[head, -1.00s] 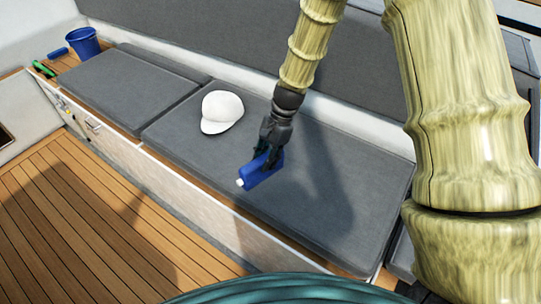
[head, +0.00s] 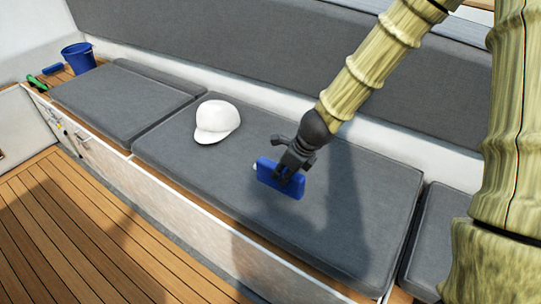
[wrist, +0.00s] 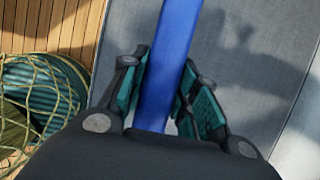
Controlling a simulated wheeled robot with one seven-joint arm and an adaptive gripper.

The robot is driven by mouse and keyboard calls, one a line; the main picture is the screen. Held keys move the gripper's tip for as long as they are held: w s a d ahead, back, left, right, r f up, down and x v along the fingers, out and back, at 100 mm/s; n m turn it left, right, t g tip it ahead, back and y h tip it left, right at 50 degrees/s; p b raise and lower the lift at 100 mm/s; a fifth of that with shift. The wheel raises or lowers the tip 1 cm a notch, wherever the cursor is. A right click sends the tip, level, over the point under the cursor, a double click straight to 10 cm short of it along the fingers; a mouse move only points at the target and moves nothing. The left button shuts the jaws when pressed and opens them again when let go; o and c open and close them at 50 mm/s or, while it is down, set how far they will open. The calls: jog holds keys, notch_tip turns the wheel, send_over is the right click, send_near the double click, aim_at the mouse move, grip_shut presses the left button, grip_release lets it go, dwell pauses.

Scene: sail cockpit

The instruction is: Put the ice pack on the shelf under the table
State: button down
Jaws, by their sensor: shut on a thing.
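The ice pack (head: 279,180) is a flat blue block with a small white cap at its left end. My gripper (head: 289,177) is shut on it and holds it over the grey bench cushion. In the wrist view the ice pack (wrist: 170,60) stands as a blue strip between the two teal finger pads of my gripper (wrist: 166,95). The shelf and the table are not clearly in view.
A white cap (head: 217,121) lies on the long grey seat cushion (head: 330,235). A blue bucket (head: 78,59), a small blue item and a green item sit at the far left end. The wooden deck (head: 70,235) at lower left is clear. A netted teal bundle (wrist: 40,95) shows in the wrist view.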

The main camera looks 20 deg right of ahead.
jog(key=shift+w+d+f+p, duration=0.45)
jog(key=shift+w+f, duration=0.35)
jog(key=shift+w, duration=1.7)
jog(key=shift+w+d+f+p, duration=0.35)
jog(key=shift+w+f, duration=0.45)
jog(key=shift+w, duration=1.65)
jog(key=shift+w+d+f+p, duration=0.45)
jog(key=shift+w+f, duration=0.35)
jog(key=shift+w, duration=1.7)
jog(key=shift+a+f, duration=0.1)
jog(key=shift+f, duration=0.05)
jog(key=c, duration=1.1)
grip_release()
